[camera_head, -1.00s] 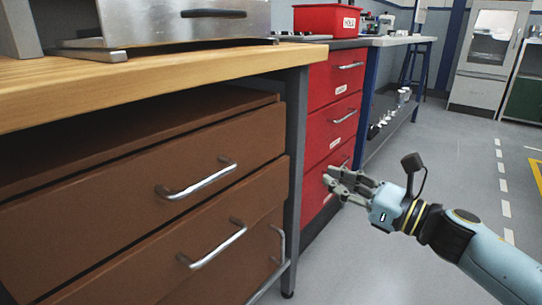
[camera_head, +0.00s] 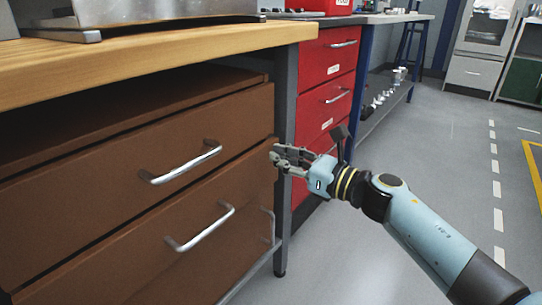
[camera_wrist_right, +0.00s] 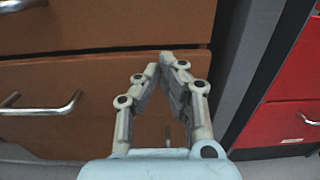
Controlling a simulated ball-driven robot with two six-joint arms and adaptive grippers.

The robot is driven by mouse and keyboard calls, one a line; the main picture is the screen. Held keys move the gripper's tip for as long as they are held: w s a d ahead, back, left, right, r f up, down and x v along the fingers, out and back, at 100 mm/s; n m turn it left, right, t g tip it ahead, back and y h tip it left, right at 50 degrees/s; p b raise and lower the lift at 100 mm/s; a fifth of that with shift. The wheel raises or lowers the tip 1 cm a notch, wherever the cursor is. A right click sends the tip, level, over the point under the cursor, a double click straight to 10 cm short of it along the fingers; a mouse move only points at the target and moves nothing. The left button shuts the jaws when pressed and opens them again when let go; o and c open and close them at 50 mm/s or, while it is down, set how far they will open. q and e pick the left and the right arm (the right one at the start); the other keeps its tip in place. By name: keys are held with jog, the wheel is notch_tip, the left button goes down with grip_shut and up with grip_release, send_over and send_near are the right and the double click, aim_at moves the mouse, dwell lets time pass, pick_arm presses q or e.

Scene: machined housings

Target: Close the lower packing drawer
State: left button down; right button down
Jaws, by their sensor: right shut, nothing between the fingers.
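The lower packing drawer (camera_head: 150,252) is the lower brown drawer front under the wooden bench, with a silver bar handle (camera_head: 200,228). In the right wrist view its front (camera_wrist_right: 85,75) lies behind my fingers, and its handle (camera_wrist_right: 40,108) is at the left. I cannot tell how far out it stands. My right gripper (camera_head: 276,158) is shut and empty at the upper right corner of this drawer front, right of the handle. The fingertips meet in the right wrist view (camera_wrist_right: 162,64); whether they touch the drawer is unclear. My left gripper is not in view.
The upper brown drawer (camera_head: 100,180) sits just above. A dark grey bench leg (camera_head: 284,110) stands right of the drawers, with a red drawer cabinet (camera_head: 325,90) beyond it. The wooden benchtop (camera_head: 150,58) overhangs. The grey floor (camera_head: 440,170) to the right is open.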

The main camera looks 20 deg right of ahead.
jog(key=shift+x, duration=1.3)
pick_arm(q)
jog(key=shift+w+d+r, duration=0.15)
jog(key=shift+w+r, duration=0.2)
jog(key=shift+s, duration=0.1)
pick_arm(e)
jog(key=shift+w+a, duration=0.1)
